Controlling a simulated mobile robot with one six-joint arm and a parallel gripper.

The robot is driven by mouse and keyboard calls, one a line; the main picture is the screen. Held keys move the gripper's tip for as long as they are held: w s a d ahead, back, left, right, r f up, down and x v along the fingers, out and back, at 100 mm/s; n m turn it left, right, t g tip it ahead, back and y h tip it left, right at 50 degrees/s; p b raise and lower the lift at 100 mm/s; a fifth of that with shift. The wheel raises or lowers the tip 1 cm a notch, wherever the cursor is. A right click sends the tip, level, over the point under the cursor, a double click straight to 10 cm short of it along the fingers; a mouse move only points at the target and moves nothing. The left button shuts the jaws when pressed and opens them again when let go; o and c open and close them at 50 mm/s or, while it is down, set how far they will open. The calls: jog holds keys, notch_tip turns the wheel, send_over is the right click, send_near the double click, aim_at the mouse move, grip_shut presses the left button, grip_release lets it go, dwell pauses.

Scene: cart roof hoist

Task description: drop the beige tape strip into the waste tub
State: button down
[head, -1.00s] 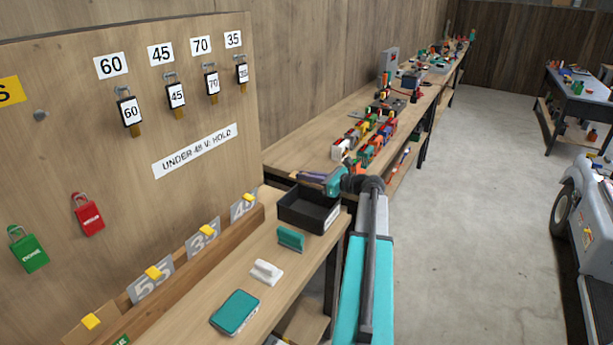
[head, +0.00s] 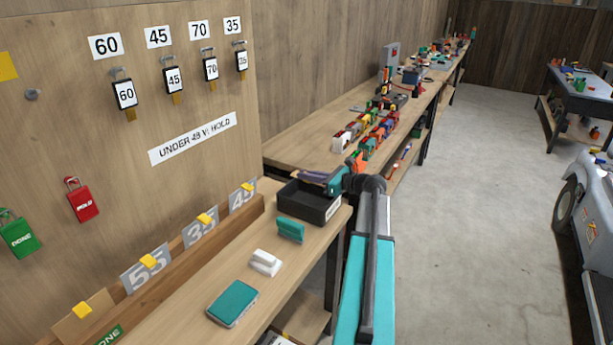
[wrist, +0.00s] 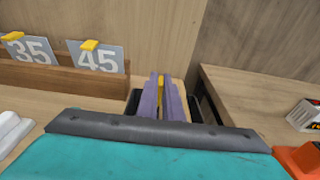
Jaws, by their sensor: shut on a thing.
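My gripper (head: 298,174) is over the waste tub (head: 303,211), a black open box on the near bench with a white label at its right end. In the wrist view my gripper's purple fingers (wrist: 160,90) are shut on a narrow yellowish-beige strip (wrist: 160,94), the tape strip. Its lower end is hidden between the fingers. Dark walls of the tub (wrist: 195,108) show on both sides of the fingers. In the head view the strip is too small to make out, and the tub's inside is mostly dark.
A teal brush-like block (head: 290,231), a white block (head: 265,262) and a teal pad (head: 232,303) lie on the near bench. Number cards with yellow clips stand in a wooden rack (head: 205,248) along the board. A longer bench (head: 300,148) with several coloured items runs behind.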

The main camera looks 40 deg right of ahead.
jog(key=shift+f+b, duration=1.3)
jog(key=shift+f, duration=0.5)
jog(key=c, duration=1.4)
grip_release()
jog(key=shift+o, duration=0.2)
jog(key=shift+r, duration=0.15)
jog(key=shift+r+p, duration=0.7)
jog(key=shift+r, duration=2.7)
jog(key=b+v, duration=0.3)
jog(key=v, duration=1)
jog(key=shift+s, duration=0.35)
